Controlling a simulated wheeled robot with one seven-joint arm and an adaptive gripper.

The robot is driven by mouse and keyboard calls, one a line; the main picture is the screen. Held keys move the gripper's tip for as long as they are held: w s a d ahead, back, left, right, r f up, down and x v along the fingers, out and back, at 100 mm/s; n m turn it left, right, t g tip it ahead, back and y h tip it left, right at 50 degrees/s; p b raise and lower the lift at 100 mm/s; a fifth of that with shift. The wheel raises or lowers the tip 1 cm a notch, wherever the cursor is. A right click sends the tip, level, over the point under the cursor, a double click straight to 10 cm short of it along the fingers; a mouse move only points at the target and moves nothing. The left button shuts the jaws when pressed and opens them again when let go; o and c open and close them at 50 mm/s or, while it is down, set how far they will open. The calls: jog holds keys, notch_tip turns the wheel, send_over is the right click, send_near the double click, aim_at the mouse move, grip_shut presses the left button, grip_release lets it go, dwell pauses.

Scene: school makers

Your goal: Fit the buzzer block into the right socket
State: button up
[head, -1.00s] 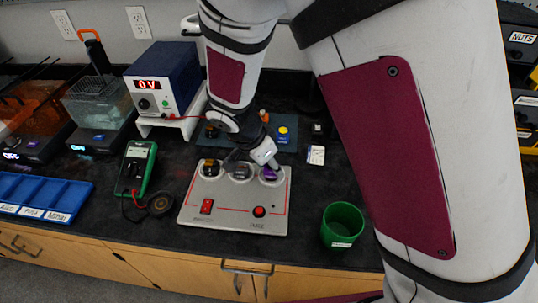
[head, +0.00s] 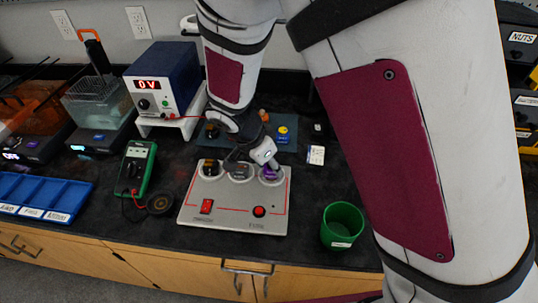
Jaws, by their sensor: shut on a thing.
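The grey circuit board (head: 234,220) lies on the dark bench with a row of three round sockets along its back edge, a red switch (head: 207,206) and a red button (head: 259,212) in front. My gripper (head: 268,165) is over the right socket (head: 281,177). It is shut on a small purple block (head: 269,174), which I take for the buzzer block, at that socket; I cannot tell whether it is seated. A dark block with some orange (head: 210,167) is in the left socket.
A dark mat (head: 289,133) with a blue-and-yellow block (head: 283,134) lies behind the board. A green cup (head: 342,225) stands at right, a multimeter (head: 136,168) and blue tray (head: 40,196) at left. A power supply (head: 163,78) reads 0 V. Bench between board and cup is clear.

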jog(key=shift+f+b, duration=0.4)
jog(key=shift+f, duration=0.15)
dwell(0.4)
jog(key=o, duration=0.7)
jog(key=shift+p+v, duration=3.8)
jog(key=shift+v, duration=1.7)
